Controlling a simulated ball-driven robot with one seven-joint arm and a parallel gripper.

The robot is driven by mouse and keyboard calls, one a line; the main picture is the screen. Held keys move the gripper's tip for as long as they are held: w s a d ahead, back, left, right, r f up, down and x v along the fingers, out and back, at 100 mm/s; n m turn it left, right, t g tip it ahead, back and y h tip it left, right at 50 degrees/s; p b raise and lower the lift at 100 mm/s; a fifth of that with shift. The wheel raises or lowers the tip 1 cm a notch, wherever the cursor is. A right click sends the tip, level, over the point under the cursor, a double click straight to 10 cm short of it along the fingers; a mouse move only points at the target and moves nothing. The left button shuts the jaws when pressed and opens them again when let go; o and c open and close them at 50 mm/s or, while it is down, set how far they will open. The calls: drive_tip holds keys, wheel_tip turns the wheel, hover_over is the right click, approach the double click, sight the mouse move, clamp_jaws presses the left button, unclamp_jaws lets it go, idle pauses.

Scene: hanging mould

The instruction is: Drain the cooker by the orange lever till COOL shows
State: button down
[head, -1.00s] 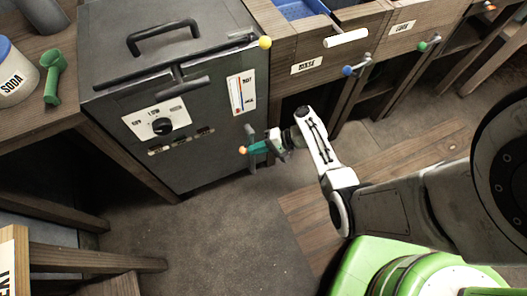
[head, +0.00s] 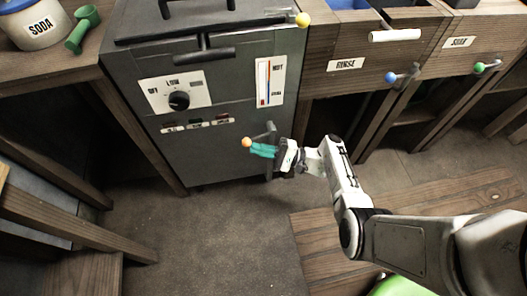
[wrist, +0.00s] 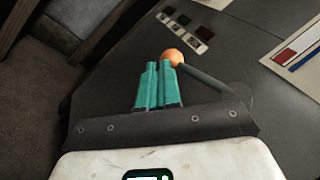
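The cooker (head: 218,150) is a dark grey cabinet with a dial on its front. Its lever ends in an orange ball (head: 247,142), low on the right of the front; the ball also shows in the wrist view (wrist: 175,57). My gripper (head: 262,151) is at the lever, its teal fingers beside the ball. In the wrist view the fingers (wrist: 159,66) are together, with the ball just past the right fingertip and the dark rod running off to the right. The HOT and COOL gauge (head: 270,81) has a red strip; its exact reading is too small to tell.
The dial panel (head: 177,92) and a row of small labelled lamps (head: 197,123) are above the lever. A yellow-ended handle (head: 302,20) is at the cooker's top right. Floor (head: 215,240) in front is clear.

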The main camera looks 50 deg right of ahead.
drive_tip(key=shift+w+a+r+p, duration=0.45)
drive_tip(key=shift+a+r, duration=0.15)
drive_tip(key=shift+r, duration=0.1)
idle(0.5)
